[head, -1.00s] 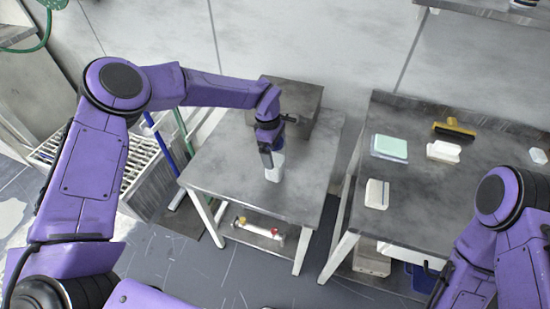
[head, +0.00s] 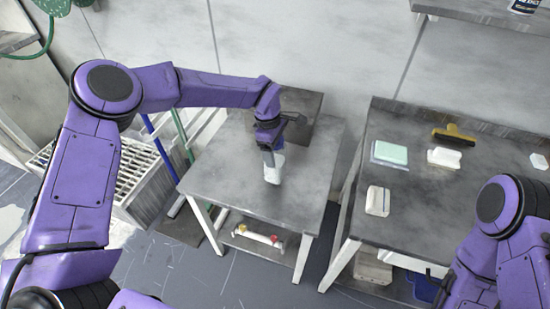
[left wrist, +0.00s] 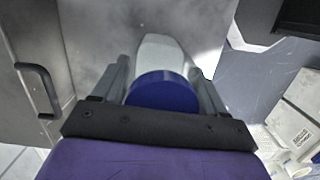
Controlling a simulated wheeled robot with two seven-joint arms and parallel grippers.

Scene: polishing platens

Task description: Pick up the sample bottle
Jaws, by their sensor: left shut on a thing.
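The sample bottle (head: 274,172) is a small whitish bottle over the small grey table in the head view. In the left wrist view its blue cap (left wrist: 162,92) and pale body (left wrist: 160,52) show between the fingers. My left gripper (head: 270,156) is shut on the bottle from above; the fingers (left wrist: 160,85) lie on both sides of it. I cannot tell whether the bottle's base touches the tabletop. My right arm shows at the lower right of the head view, but its gripper is out of view.
The small table (head: 225,170) is otherwise bare in front, with a dark grey box (head: 298,105) at its back. On the right bench (head: 430,205) are a green-topped block (head: 390,153), white blocks (head: 377,200) and a yellow-handled brush (head: 455,135). A drain rack (head: 125,180) stands left.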

